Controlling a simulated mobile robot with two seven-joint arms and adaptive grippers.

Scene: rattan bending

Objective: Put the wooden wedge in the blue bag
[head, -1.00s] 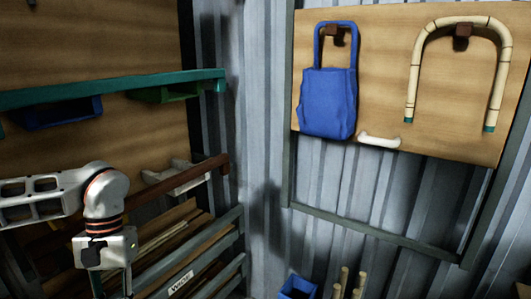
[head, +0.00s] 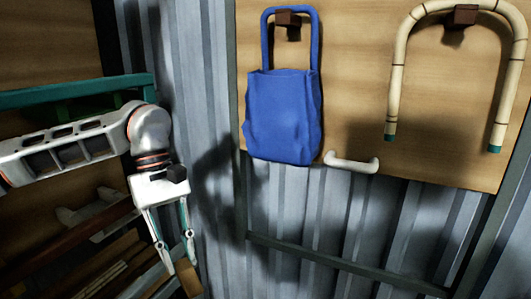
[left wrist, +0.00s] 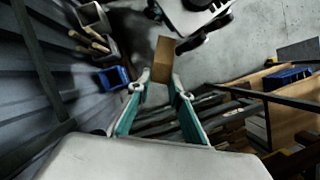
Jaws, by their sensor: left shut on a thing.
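The blue bag (head: 284,118) hangs by its handle from a dark hook on the wooden board at the upper middle of the head view. Its top edge is visible below the handle, but its inside is hidden. My left gripper (head: 177,268) is below and to the left of the bag, pointing down. It is shut on the wooden wedge (head: 189,279), a tan block held at the fingertips, clear of the bag. The wedge also shows between the fingertips in the left wrist view (left wrist: 163,59). My right gripper is not in view.
A bent rattan hoop (head: 397,70) hangs on the board right of the bag. A white handle (head: 351,163) sticks out below. Shelves with a teal rail (head: 70,93) stand left. A blue bin (left wrist: 114,77) shows in the left wrist view. Space before the corrugated wall looks free.

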